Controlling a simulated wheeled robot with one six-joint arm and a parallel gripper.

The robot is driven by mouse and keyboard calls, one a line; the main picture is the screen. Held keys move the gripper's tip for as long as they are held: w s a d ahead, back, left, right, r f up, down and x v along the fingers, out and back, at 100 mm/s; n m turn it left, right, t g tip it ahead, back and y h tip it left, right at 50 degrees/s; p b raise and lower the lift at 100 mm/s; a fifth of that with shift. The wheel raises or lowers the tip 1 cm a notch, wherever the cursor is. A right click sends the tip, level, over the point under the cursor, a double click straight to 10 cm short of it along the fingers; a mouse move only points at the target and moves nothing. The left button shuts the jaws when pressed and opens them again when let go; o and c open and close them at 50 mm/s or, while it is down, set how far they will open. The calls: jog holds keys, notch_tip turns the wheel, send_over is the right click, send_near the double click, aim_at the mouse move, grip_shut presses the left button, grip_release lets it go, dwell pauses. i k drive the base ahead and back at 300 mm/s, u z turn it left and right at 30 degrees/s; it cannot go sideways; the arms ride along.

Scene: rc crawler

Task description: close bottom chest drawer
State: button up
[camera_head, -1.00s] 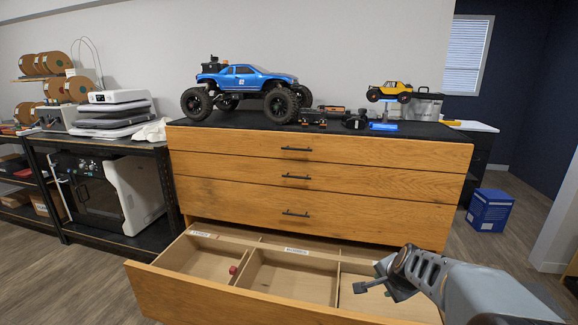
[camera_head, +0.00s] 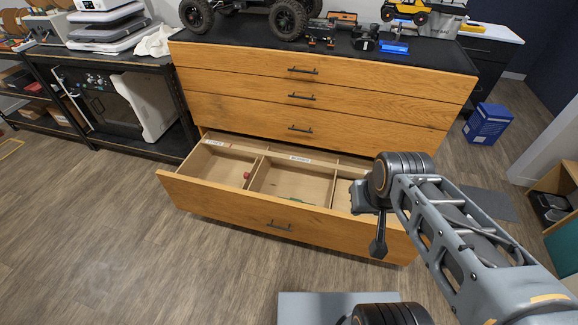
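The wooden chest (camera_head: 320,120) has its bottom drawer (camera_head: 225,205) pulled well out toward me. The drawer front has a dark handle (camera_head: 279,226) near its middle. Inside are light wood compartments, with a small red item (camera_head: 247,175) in one. The three drawers above are shut. My gripper (camera_head: 378,248) hangs in front of the right part of the bottom drawer's front. My arm hides the drawer's right end. I cannot tell whether the gripper touches the drawer front or whether its fingers are apart.
A black bench (camera_head: 75,57) with a boxy machine (camera_head: 120,105) stands left of the chest. A blue box (camera_head: 487,124) is on the floor to the right, and a shelf unit (camera_head: 555,195) is at the right edge. The wooden floor (camera_head: 120,260) at front left is clear.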

aim_at(208, 182)
jog(key=u, duration=0.5)
jog(key=i, duration=0.45)
jog(key=u, duration=1.55)
